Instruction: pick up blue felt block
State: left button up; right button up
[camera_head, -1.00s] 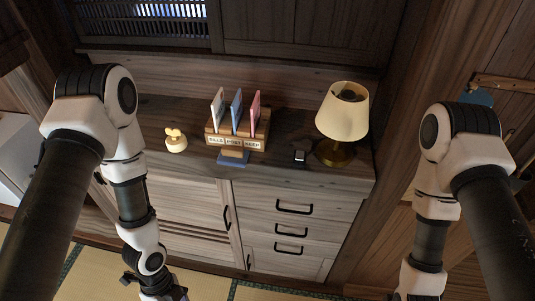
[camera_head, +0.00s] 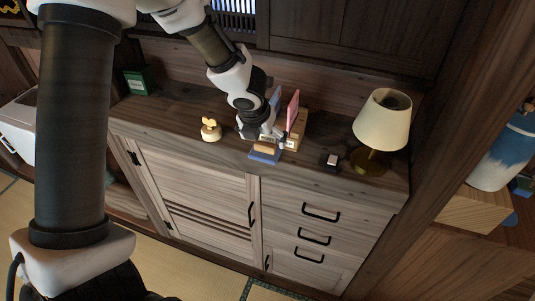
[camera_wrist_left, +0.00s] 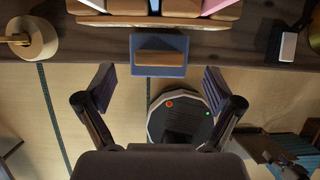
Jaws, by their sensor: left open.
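The blue felt block (camera_head: 263,157) has a wooden bar on top and lies at the front edge of the cabinet top, in front of the card holder. In the left wrist view the block (camera_wrist_left: 145,68) is upper centre, its wooden bar running left to right and its near part projecting past the cabinet edge in the picture. My left gripper (camera_head: 266,140) is just above and behind the block in the head view. In the wrist view the left gripper (camera_wrist_left: 158,79) is open and empty, one finger either side of the block's line, apart from it. My right gripper is out of view.
The wooden card holder (camera_head: 301,127) with upright cards stands close behind the block, partly hidden by my arm. A small cream-and-wood object (camera_head: 211,131) is left. A small dark-and-white item (camera_head: 332,161) and a lamp (camera_head: 384,121) are right. The cabinet top (camera_head: 170,115) has bare room at left.

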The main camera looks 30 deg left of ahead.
aim_at(265, 145)
pick_arm(q)
jog(key=b+x, duration=0.1)
jog(key=x, duration=0.2)
jog(key=shift+w+f, duration=0.1)
jog(key=shift+f, duration=0.2)
jog(key=shift+r, duration=0.1)
jog(key=c, duration=1.2)
notch_tip(265, 145, up, 10)
jog(key=p, duration=0.7)
jog(key=shift+r, duration=0.1)
jog(key=shift+c, duration=0.2)
